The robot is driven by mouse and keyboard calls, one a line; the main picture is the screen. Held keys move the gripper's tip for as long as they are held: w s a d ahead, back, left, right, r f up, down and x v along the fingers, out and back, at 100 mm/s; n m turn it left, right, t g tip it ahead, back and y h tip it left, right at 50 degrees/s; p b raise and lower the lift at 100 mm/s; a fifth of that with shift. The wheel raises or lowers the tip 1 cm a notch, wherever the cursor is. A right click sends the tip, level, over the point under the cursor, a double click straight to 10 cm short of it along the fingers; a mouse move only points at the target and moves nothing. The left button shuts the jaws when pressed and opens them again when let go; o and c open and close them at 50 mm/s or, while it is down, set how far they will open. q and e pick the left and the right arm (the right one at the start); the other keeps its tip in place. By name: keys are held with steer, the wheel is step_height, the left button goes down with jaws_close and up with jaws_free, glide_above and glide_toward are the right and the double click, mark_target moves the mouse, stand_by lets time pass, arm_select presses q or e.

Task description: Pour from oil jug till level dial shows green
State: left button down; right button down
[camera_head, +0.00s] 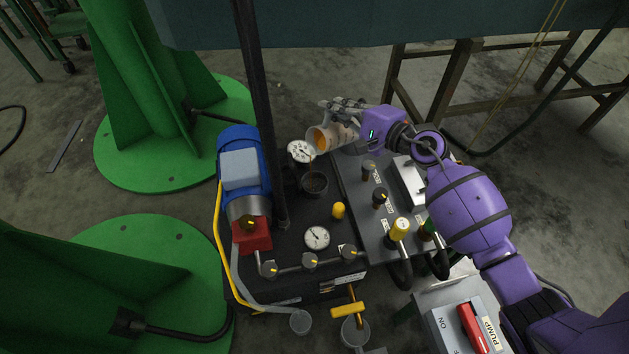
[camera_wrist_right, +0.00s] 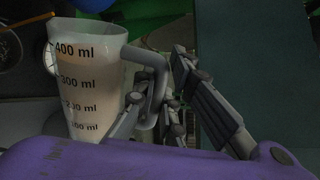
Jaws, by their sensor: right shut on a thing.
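The oil jug (camera_head: 322,139), translucent with orange-brown oil inside, is tilted with its mouth toward the lower left. My right gripper (camera_head: 346,108) is shut on its handle and holds it above the black power unit (camera_head: 290,245). In the right wrist view, the jug (camera_wrist_right: 88,80) shows ml marks, with the gripper (camera_wrist_right: 158,92) at its handle. A round dark filler opening (camera_head: 314,184) lies just below the jug's mouth; a thin brownish streak seems to run between them. One white dial (camera_head: 300,151) is beside the jug's mouth, another (camera_head: 317,237) nearer the front. Green on either is too small to tell.
A blue motor (camera_head: 243,170) and a dark upright post (camera_head: 262,110) stand left of the filler. A yellow cap (camera_head: 338,210) is close by. A valve panel (camera_head: 378,212) with levers lies right, and a pump switch box (camera_head: 447,325) at the front.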

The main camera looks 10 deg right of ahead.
steer(key=shift+s+a, duration=0.1)
steer(key=shift+a, duration=0.05)
stand_by(1.3)
steer(key=shift+s+a+r+n+p, duration=0.15)
steer(key=shift+a+r+n+p, duration=0.2)
steer(key=shift+n, duration=0.25)
stand_by(2.3)
steer(key=shift+f, duration=0.1)
